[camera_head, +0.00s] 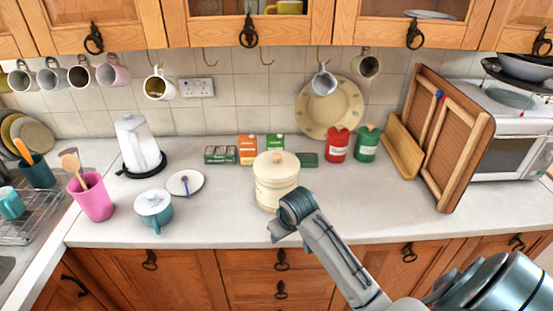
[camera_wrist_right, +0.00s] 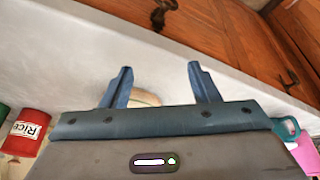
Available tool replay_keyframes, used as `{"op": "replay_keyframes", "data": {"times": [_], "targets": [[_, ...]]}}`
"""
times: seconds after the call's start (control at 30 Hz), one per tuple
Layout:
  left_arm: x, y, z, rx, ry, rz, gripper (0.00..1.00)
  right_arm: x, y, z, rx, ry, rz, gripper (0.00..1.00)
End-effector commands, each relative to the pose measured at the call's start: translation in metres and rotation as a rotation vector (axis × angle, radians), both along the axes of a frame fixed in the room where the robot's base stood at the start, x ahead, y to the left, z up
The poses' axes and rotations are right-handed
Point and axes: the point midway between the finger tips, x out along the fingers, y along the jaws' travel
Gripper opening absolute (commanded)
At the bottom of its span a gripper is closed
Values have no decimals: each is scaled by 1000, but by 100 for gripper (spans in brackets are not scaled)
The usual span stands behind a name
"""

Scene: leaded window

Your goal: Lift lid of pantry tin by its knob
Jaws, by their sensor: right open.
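The cream pantry tin (camera_head: 276,192) stands upright on the counter in the head view. Its lid (camera_head: 268,171) is seated on top, with a tan wooden knob (camera_head: 277,158) in the middle. My right gripper (camera_head: 277,232) is at the tin's front right, lower in the picture than the knob, and covers part of the tin's side. In the right wrist view its two fingers (camera_wrist_right: 160,70) are apart. A small cream and tan curved piece (camera_wrist_right: 146,97) shows between them, mostly hidden by the gripper body; I cannot tell which part of the tin it is. My left gripper is not in view.
Red (camera_head: 337,144) and green (camera_head: 367,143) canisters stand to the tin's right, with small boxes (camera_head: 247,149) behind.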

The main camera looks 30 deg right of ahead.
Motion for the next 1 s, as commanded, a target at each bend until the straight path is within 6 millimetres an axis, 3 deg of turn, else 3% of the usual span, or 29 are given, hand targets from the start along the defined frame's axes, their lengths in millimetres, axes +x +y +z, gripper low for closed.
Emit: {"op": "replay_keyframes", "data": {"times": [0.03, 0.27, 0.4, 0.6, 0.73, 0.9, 1.0], "targets": [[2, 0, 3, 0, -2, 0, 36, 13, -5, 20, -2, -10, -6, 55], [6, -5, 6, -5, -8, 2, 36, 71, -33, 91, 10, -29, -57, 55], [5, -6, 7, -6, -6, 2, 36, 106, -56, 149, 30, -43, -101, 55], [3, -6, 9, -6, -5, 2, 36, 131, -78, 209, 56, -55, -147, 55], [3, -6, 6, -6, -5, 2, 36, 137, -83, 219, 66, -55, -157, 55], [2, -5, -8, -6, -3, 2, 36, 147, -86, 195, 68, -53, -160, 55], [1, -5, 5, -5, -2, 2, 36, 153, -87, 188, 68, -52, -160, 55]]}}
